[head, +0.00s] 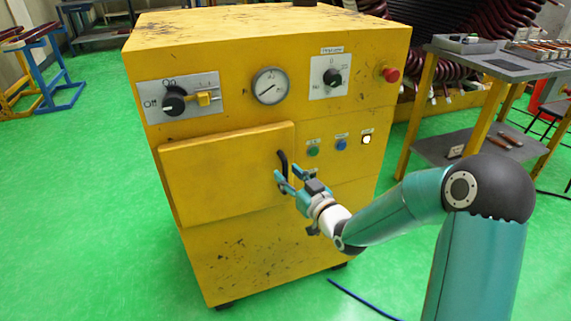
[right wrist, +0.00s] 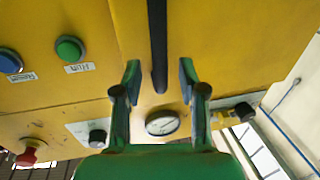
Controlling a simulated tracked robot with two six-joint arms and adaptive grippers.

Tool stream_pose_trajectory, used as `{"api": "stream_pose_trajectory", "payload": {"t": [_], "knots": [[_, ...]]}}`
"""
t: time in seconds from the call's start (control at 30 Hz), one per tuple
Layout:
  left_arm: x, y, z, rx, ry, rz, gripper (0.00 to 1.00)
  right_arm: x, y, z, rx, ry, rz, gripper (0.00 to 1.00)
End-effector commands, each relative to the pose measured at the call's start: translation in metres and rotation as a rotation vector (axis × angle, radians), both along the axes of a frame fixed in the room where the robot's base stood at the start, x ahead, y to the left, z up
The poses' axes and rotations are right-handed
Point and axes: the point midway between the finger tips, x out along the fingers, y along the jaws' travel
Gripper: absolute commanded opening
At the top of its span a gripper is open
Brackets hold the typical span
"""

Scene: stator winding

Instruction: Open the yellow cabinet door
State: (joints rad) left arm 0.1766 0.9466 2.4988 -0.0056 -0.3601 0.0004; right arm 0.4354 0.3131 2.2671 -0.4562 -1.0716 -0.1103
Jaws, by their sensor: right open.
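The yellow cabinet (head: 270,245) stands in the middle of the head view. Its yellow door (head: 222,180) sits on the front, flat and apparently closed. A black handle (head: 283,162) is on the door's right side. My right gripper (head: 286,180) is open at the handle, coming from the right. In the right wrist view the black handle (right wrist: 158,45) runs down between the two spread fingers of my right gripper (right wrist: 160,78); I cannot tell whether they touch it. My left gripper is not in view.
Above the door are a rotary switch (head: 174,101), a gauge (head: 270,86) and a red button (head: 391,74). Green (head: 313,151) and blue (head: 341,144) buttons sit right of the handle. A grey-topped table (head: 480,66) stands at right.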

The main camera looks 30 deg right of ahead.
Motion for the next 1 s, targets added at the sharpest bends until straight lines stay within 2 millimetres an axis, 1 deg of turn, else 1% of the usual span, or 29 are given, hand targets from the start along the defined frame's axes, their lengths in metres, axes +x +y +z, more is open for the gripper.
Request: {"api": "stream_pose_trajectory", "payload": {"t": [0.03, 0.1, 0.2, 0.5, 0.53, 0.77, 0.8, 1.0], "knots": [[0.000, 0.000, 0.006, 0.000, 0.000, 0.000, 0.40, 0.007, 0.000, 0.002, 0.001, 0.001, 0.001, 0.41], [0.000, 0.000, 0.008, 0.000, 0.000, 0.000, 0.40, 0.014, 0.000, 0.001, 0.000, 0.001, 0.002, 0.41], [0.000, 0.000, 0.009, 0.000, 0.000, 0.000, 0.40, 0.020, 0.000, 0.001, 0.000, 0.001, 0.001, 0.41], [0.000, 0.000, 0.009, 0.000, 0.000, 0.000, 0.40, 0.022, 0.000, 0.000, 0.000, 0.001, 0.001, 0.41], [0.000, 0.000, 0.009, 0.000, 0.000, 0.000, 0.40, 0.022, 0.000, 0.000, 0.000, 0.001, 0.001, 0.40], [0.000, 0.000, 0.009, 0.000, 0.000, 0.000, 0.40, 0.022, 0.000, 0.000, 0.000, 0.000, 0.002, 0.01], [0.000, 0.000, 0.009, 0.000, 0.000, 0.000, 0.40, 0.022, 0.000, 0.000, 0.000, 0.000, 0.002, 0.00], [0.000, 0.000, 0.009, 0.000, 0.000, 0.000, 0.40, 0.022, 0.000, 0.000, 0.000, 0.000, 0.002, 0.00]]}}
